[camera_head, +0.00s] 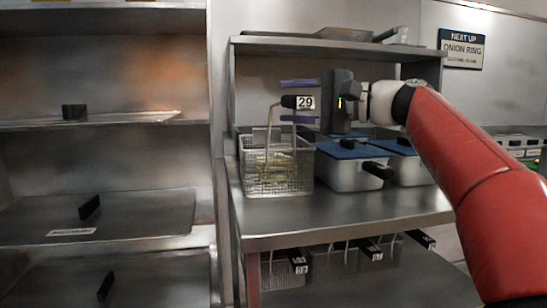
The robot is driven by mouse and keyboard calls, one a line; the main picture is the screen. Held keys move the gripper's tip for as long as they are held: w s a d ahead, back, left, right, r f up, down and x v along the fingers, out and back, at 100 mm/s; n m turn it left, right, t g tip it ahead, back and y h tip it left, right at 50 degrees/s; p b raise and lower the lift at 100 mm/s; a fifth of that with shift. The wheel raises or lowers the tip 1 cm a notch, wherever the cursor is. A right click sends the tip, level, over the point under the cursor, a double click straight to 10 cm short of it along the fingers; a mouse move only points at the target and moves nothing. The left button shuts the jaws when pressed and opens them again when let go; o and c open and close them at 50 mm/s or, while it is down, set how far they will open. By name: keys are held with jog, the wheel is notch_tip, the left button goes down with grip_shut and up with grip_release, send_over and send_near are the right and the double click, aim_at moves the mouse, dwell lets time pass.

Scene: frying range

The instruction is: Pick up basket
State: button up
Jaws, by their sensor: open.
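A wire fry basket (275,172) stands upright on the left end of the steel counter, with some yellowish food inside. Its handle rises from the basket and ends in a black grip (290,102) with a white tag marked 29. My gripper (299,101) is at the handle's height and points left. Its two purple fingers are apart, one above the grip and one below it. The black grip lies between them with visible gaps, so the jaws appear open around it and not closed on it.
Containers with blue lids and black handles (372,170) stand right of the basket, below my gripper. A steel shelf (330,43) runs above. More baskets (285,268) sit on the lower shelf. The counter front (330,212) is clear. A rack (95,122) stands left.

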jog(key=shift+x, duration=0.95)
grip_shut()
